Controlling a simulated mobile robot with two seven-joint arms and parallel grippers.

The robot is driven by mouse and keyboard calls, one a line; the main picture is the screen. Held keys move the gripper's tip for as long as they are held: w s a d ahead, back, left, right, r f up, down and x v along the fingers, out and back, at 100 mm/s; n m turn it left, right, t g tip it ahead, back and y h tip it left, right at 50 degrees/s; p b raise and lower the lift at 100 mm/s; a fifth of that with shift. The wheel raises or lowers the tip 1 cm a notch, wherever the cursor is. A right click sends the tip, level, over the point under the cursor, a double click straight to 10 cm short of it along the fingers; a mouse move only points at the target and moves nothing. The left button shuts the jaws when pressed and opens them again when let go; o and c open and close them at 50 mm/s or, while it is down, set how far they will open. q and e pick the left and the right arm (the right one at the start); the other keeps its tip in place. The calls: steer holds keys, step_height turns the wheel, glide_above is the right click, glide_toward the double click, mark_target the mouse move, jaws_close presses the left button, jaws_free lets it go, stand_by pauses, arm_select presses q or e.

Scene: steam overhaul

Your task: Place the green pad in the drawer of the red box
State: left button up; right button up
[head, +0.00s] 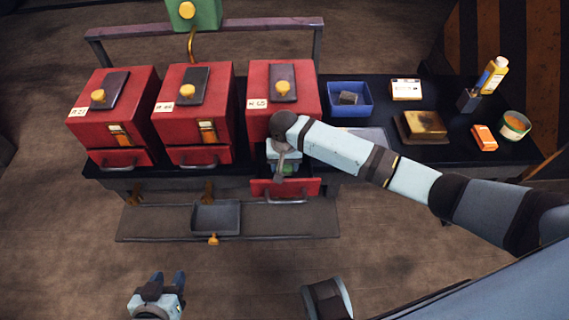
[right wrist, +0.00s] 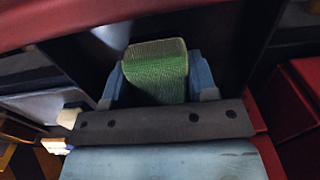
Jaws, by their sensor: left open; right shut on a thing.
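Three red boxes stand in a row on a dark bench; the right one (head: 263,78) has its drawer (head: 302,187) pulled open. The left (head: 90,125) and middle (head: 215,130) boxes have shut drawers. My right gripper (head: 286,168) is at the open drawer, in front of the right box. In the right wrist view it (right wrist: 157,88) is shut on the ribbed green pad (right wrist: 157,62), which stands up between the blue fingers. In the head view the hand mostly hides the pad; whether it touches the drawer floor is unclear. My left gripper (head: 168,282) is open and empty, low over the floor.
A grey tray (head: 230,230) sits on a low shelf below the boxes. Right of them on the bench are a blue bin (head: 363,98), a brown block (head: 423,124), a yellow bottle (head: 493,75), an orange box (head: 484,138) and a round tin (head: 515,126).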

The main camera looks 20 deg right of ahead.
steer(key=o, duration=0.8)
steer(key=shift+f, duration=0.15)
steer(key=shift+o, duration=0.9)
arm_select(q)
steer(key=shift+s+f, duration=0.1)
steer(key=shift+f, duration=0.2)
arm_select(e)
step_height(320, 180, up, 11)
steer(key=shift+r+p, duration=0.15)
steer(key=shift+p, duration=0.85)
arm_select(q)
steer(key=shift+r, duration=0.55)
arm_select(e)
steer(key=shift+r, duration=0.55)
arm_select(q)
steer(key=shift+a, duration=0.25)
